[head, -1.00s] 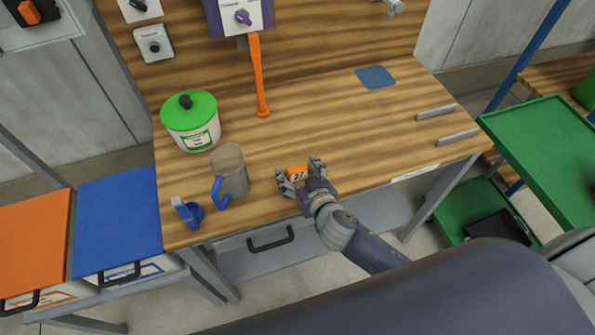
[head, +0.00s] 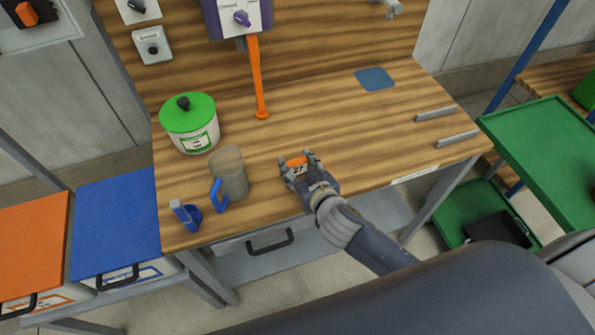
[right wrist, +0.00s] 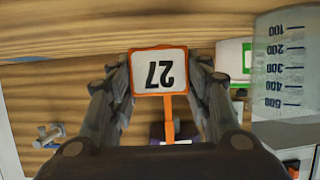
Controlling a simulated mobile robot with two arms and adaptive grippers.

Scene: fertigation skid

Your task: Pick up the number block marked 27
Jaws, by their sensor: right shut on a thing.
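The number block marked 27 (head: 297,164) is orange with a white face. It is between the fingers of my right gripper (head: 298,168), near the front middle of the wooden bench. In the right wrist view the block (right wrist: 159,72) shows its 27 upside down, with a finger of my right gripper (right wrist: 160,85) against each side. The gripper is shut on it. In the head view I cannot tell whether the block touches the bench top or is just above it. My left gripper is not in view.
A clear jug with a blue handle (head: 229,174) and a small blue holder (head: 186,215) stand left of the gripper. Behind them is a white tub with a green lid (head: 188,114). An orange lever (head: 257,80) hangs at the back.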

